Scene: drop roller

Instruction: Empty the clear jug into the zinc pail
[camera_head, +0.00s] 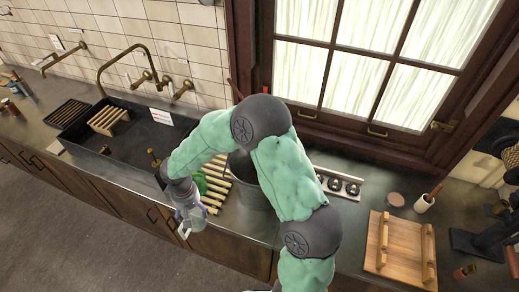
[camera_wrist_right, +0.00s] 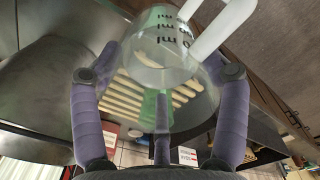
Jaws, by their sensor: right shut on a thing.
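The clear jug (camera_head: 190,217) hangs in my right gripper (camera_head: 181,192), over the counter's front edge in the head view. In the right wrist view the fingers (camera_wrist_right: 160,85) close around the jug (camera_wrist_right: 165,62), which has dark volume marks and a pale handle (camera_wrist_right: 226,24). I cannot tell what is inside it. The zinc pail (camera_head: 247,187) stands on the counter to the right of the jug. My right arm hides part of the pail, and the jug is apart from it. My left gripper is not in view.
A slatted wooden rack (camera_head: 214,188) with a green item (camera_head: 200,183) lies between jug and pail. A dark sink (camera_head: 130,135) with brass taps is to the left. A wooden board (camera_head: 400,250) and a small pot (camera_head: 424,203) are to the right.

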